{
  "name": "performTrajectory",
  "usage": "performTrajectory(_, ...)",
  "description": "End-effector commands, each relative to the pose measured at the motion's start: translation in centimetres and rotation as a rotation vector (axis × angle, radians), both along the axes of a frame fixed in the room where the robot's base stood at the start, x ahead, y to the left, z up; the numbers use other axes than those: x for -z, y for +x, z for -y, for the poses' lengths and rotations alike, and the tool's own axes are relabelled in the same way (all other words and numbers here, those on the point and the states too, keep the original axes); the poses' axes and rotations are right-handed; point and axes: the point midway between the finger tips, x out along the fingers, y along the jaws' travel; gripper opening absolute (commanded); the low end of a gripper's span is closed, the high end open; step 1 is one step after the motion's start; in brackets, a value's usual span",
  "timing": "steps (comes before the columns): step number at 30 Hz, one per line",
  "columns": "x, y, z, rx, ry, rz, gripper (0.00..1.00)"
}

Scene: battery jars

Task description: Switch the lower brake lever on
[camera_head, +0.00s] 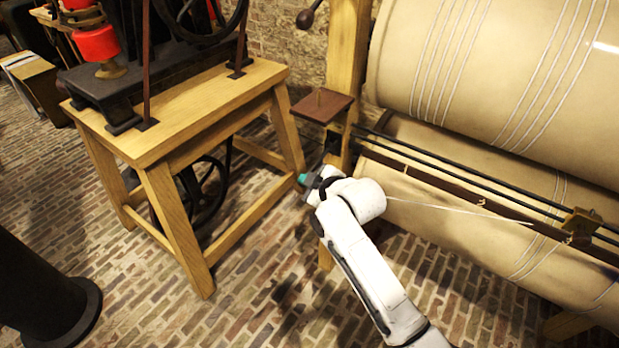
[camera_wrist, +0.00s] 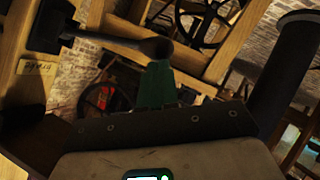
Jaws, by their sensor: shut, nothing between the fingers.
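In the wrist view a dark lever (camera_wrist: 125,42) with a rounded knob end sticks out to the right from a black mount (camera_wrist: 50,25) on a wooden post. I take it for the lower brake lever. My gripper (camera_wrist: 156,72) shows its green fingers closed and empty, with the tips right by the knob; I cannot tell whether they touch. In the head view my gripper (camera_head: 303,179) is beside the post's lower part, below a small brown shelf. The lower lever is not clearly visible there. A second dark knobbed lever (camera_head: 310,15) sits higher on the post.
The wooden post (camera_head: 347,60) stands left of the large cream rollers (camera_head: 480,60). The brown shelf (camera_head: 322,105) juts out above my gripper. A wooden table (camera_head: 180,110) with a machine stands to the left. A black column (camera_head: 40,290) is at lower left. Brick floor between is clear.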

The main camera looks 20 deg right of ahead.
Motion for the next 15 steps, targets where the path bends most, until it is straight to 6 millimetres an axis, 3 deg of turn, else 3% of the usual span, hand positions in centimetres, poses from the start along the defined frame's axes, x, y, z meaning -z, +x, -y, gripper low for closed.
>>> performTrajectory(1,1.5,-0.1,-0.2,-0.001,-0.03,0.021,0.0)
performTrajectory(3,2.3,-0.1,-0.1,-0.001,-0.073,0.052,0.0)
performTrajectory(15,4.5,0.3,0.3,-0.001,-0.163,0.118,0.0)
